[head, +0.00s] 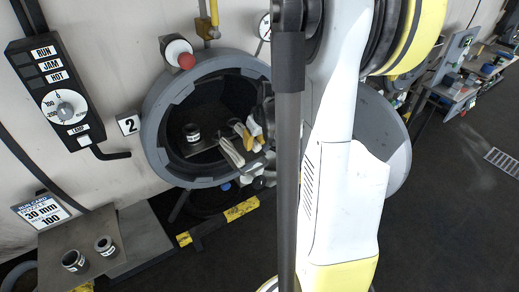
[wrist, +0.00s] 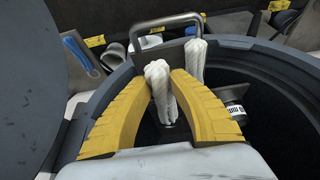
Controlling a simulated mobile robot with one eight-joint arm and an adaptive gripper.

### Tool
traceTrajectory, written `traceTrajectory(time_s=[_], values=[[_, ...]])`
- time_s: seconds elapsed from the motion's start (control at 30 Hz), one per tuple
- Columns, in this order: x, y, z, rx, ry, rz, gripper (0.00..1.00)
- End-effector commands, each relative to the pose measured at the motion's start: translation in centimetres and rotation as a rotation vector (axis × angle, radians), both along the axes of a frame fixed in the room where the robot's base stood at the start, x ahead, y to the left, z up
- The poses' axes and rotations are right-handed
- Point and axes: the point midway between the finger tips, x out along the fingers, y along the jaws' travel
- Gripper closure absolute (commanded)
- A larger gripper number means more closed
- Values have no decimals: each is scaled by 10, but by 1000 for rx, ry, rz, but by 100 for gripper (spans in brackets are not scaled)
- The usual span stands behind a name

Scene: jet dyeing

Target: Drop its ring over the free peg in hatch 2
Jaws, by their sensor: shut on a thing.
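Hatch 2 (head: 158,150) is a round grey opening with its lid swung to the right. My gripper (head: 252,132) is inside the mouth. In the wrist view its yellow fingers (wrist: 158,82) are shut on a white twisted rope (wrist: 157,68), which stands upright between them. A second white rope (wrist: 194,60) hangs behind, at a grey metal bar (wrist: 165,22). A dark ring with a white label (head: 192,132) sits inside the hatch, left of my gripper in the head view; it also shows in the wrist view (wrist: 236,112), partly behind the right finger. I cannot make out a free peg.
A control panel (head: 62,100) hangs on the wall. The open hatch lid (head: 385,140) stands right, partly behind my arm.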

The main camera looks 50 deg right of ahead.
Motion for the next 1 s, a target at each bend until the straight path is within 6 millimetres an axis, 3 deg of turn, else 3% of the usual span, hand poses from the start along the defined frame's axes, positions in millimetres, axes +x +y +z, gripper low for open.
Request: traceTrajectory(time_s=[0.1, 0.43, 0.9, 0.93, 1.0], values=[[12, -2, -3, -1, 0, 2, 100], [10, -2, -36, 0, 0, 1, 100], [10, -2, -40, 0, 0, 1, 100], [10, -2, -40, 0, 0, 1, 70], [10, -2, -40, 0, 0, 1, 54]])
